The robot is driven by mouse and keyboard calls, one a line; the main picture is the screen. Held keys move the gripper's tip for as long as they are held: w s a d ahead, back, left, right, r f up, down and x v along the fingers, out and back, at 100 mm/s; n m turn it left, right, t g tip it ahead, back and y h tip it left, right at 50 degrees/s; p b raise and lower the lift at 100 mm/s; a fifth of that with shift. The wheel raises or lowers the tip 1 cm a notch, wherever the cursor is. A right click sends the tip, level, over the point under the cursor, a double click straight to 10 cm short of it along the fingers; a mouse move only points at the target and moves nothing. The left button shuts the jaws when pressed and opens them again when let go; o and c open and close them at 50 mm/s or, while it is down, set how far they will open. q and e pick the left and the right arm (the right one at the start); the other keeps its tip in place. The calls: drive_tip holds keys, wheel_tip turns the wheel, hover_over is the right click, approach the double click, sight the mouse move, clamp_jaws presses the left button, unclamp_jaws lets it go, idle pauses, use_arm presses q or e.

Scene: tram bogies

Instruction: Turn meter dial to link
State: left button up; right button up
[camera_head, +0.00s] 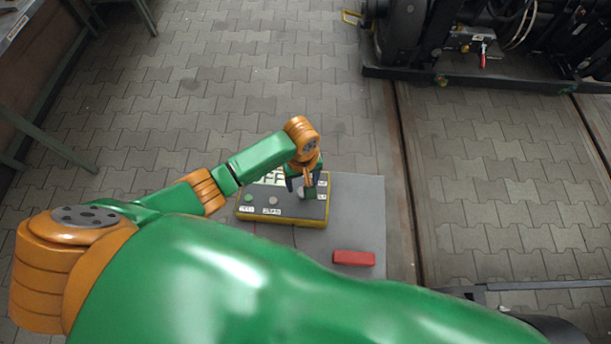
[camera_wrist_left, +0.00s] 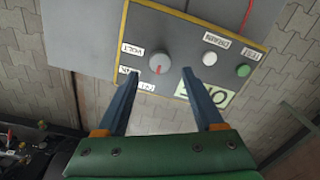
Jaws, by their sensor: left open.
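The meter (camera_head: 300,212) is a yellow-edged box with a dark grey face, lying on a grey mat (camera_head: 355,205). Its round grey dial (camera_wrist_left: 160,60) has a red mark at the lower edge in the left wrist view, facing between the fingers. Labels sit around the dial; VOLT (camera_wrist_left: 131,51) is readable, but those partly behind the left-hand finger are hard to read. My left gripper (camera_head: 308,188) is over the dial end of the meter. In the left wrist view its open fingers (camera_wrist_left: 160,74) point at the dial, one toward each side. I cannot tell whether they touch it.
A white button (camera_wrist_left: 209,58) labelled DRAIN and a green button (camera_wrist_left: 243,69) labelled TEST are on the same face. A red block (camera_head: 353,258) lies on the mat. Dark machinery (camera_head: 480,45) stands at the back right. Paved floor around the mat is clear.

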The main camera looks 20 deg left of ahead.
sight(302, 192)
use_arm(q)
drive_tip(key=f+b, duration=0.1)
drive_tip(key=f, duration=0.3)
drive_tip(key=shift+s+f, duration=0.15)
drive_tip(key=shift+s, duration=0.05)
drive_tip(key=shift+w+f, duration=0.15)
clamp_jaws()
drive_tip(key=shift+r+m+p, duration=0.25)
drive_tip(key=shift+m+p, duration=0.25)
drive_tip(key=shift+m, duration=0.2)
drive_tip(key=shift+m+p, duration=0.55)
drive_tip(key=shift+m, duration=0.65)
drive_tip(key=m+p, duration=0.1)
drive_tip(key=m, duration=0.3)
drive_tip(key=shift+f+m, duration=0.1)
drive_tip(key=shift+m, duration=0.3)
